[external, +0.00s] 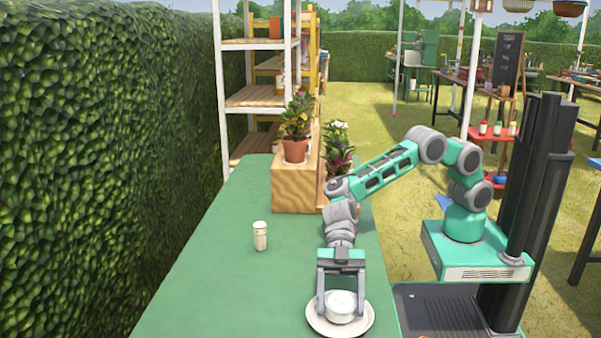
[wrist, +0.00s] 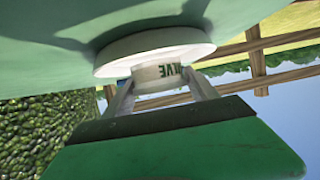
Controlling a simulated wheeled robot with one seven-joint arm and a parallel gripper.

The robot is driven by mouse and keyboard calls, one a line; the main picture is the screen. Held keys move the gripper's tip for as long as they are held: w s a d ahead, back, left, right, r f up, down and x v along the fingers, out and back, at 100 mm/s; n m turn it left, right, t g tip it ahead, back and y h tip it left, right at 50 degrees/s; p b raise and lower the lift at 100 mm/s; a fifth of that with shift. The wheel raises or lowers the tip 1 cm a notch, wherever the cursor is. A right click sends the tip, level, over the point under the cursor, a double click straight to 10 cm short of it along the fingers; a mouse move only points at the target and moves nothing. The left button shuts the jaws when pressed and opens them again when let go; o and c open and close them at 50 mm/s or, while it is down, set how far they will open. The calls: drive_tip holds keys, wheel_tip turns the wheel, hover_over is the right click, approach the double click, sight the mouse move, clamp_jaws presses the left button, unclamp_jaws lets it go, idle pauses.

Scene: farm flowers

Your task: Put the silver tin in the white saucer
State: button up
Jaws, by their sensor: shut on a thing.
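My gripper (external: 341,306) points down near the front right of the green table, with its two fingers on either side of a small, pale silver-white tin (external: 341,298). The gripper is shut on the tin. The tin is within the outline of the round white saucer (external: 341,331) and looks level. In the wrist view, the tin (wrist: 157,73) shows dark green lettering between the fingers, right against the saucer (wrist: 150,44). I cannot tell for sure whether the tin rests on the saucer or is just above it.
A small pale jar (external: 260,237) with a light lid stands on the green table (external: 215,290), left of the gripper. A wooden crate (external: 295,185) with a potted plant (external: 295,150) is farther back, with flowers (external: 338,145) beside it. The table's left and middle front are clear.

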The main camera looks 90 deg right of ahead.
drive_tip(key=shift+f, duration=0.55)
drive_tip(key=o, duration=1.5)
drive_tip(key=shift+c, duration=0.2)
drive_tip(key=shift+d+r, duration=0.1)
drive_tip(key=shift+r, duration=0.2)
drive_tip(key=p+v, duration=0.1)
drive_tip(key=v, duration=1)
drive_tip(key=shift+d, duration=0.45)
